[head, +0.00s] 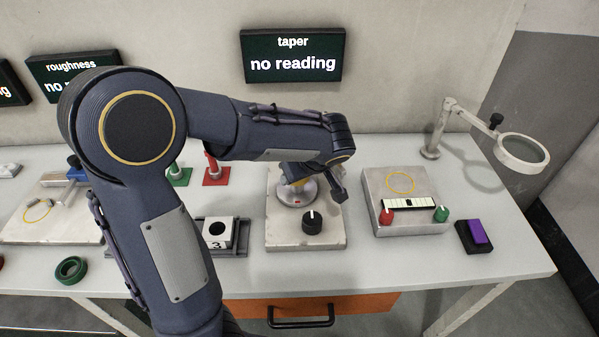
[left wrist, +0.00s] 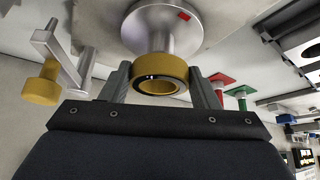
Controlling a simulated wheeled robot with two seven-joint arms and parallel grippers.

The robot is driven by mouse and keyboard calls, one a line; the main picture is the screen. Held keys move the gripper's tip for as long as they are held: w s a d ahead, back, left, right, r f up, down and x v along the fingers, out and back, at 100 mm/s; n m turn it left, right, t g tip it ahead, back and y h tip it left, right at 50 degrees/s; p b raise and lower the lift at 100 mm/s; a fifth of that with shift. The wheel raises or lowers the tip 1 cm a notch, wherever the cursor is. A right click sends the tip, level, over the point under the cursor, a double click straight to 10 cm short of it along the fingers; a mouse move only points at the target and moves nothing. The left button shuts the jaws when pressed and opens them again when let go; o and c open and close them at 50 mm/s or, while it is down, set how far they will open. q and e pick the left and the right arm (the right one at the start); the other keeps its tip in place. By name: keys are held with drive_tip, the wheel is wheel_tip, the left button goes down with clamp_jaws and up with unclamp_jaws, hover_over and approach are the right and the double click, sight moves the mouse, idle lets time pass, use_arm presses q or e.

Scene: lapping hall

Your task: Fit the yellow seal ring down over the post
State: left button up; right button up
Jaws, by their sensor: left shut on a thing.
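The yellow seal ring (left wrist: 160,74) is held between the two fingers of my left gripper (left wrist: 162,82) in the left wrist view. My left gripper (head: 302,178) is shut on it over the pale block in the head view, where my arm mostly hides the ring. The silver post (left wrist: 157,40) rises from a round flange with a red mark, right at the ring; the flange (head: 291,197) also shows in the head view. The ring's hole is partly visible. I cannot tell whether the ring is around the post's tip or just off it. My right gripper is not in view.
The pale block (head: 280,237) also bears a black knob (head: 313,221). To its right is a grey box (head: 400,228) with red and green knobs, and a magnifier (head: 522,150). A holder marked 3 (head: 217,240) stands left. A green ring (head: 71,270) lies at the front left.

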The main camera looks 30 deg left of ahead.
sight(299, 184)
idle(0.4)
use_arm(q)
drive_tip(key=shift+b, duration=0.4)
drive_tip(key=shift+b, duration=0.5)
idle(0.9)
drive_tip(key=shift+f+b, duration=1.75)
drive_tip(key=shift+b, duration=0.35)
drive_tip(key=o, duration=1.2)
drive_tip(key=shift+c, duration=0.2)
drive_tip(key=v, duration=0.8)
drive_tip(key=shift+p, duration=0.45)
